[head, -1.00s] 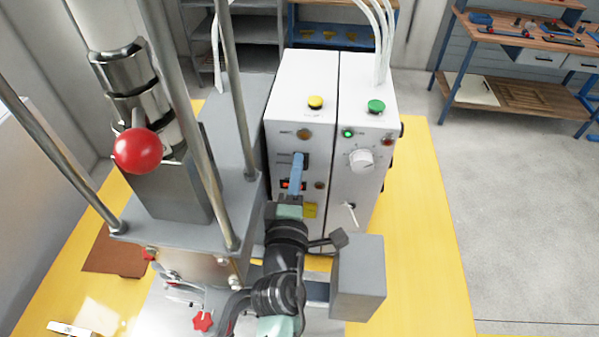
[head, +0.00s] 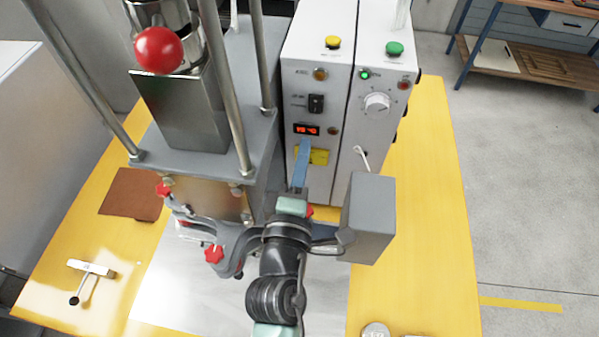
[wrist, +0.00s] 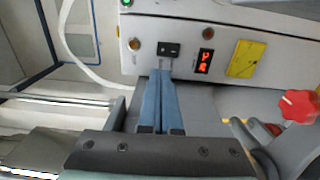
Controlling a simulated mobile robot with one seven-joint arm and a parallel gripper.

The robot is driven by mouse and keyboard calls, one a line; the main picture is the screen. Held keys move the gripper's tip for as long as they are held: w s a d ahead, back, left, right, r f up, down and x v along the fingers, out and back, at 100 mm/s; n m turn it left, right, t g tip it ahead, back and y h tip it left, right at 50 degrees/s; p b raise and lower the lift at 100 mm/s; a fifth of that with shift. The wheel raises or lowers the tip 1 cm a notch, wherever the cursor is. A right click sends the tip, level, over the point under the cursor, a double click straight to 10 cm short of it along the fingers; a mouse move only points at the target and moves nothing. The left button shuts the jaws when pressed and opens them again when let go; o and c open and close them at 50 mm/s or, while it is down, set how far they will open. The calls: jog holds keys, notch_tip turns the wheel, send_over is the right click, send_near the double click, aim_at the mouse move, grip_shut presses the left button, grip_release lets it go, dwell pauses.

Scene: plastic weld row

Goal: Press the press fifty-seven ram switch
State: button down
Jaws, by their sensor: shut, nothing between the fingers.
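A black rocker switch (head: 316,103) sits on the front of the left white control box (head: 318,75), above a lit red display (head: 306,130). Its small label is not readable, and I cannot tell which way the rocker is tipped. My gripper (head: 304,145) has its blue fingers shut and empty, with the tips below the display in the head view. In the wrist view the switch (wrist: 168,49) is just beyond the fingertips (wrist: 160,74), with a small gap in the picture. The fingers do not cover the switch.
A yellow button (head: 333,42) and amber lamp (head: 320,74) are above the switch. A second white box (head: 385,75) has a green button and a dial. The press with its red ball knob (head: 158,50) and steel posts stands at left. A grey block (head: 367,218) is at right.

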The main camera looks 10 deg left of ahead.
jog(key=s, duration=0.3)
jog(key=shift+s+r+b, duration=0.2)
jog(key=shift+s+b, duration=0.15)
jog(key=w+d+r+m+t+h, duration=0.15)
jog(key=r+m, duration=0.35)
jog(key=r, duration=0.6)
jog(key=w+d+r+m+t+h, duration=0.1)
jog(key=w+d+r+m+t, duration=0.3)
jog(key=r, duration=0.7)
jog(key=s+r+m+t+y, duration=0.1)
jog(key=s+r+m, duration=0.3)
jog(key=r, duration=0.7)
jog(key=s+r+m+t+y, duration=0.1)
jog(key=s+r+m, duration=0.4)
jog(key=r, duration=0.6)
jog(key=shift+s+r+t+b, duration=0.4)
jog(key=shift+s+t, duration=0.45)
jog(key=shift+s, duration=0.4)
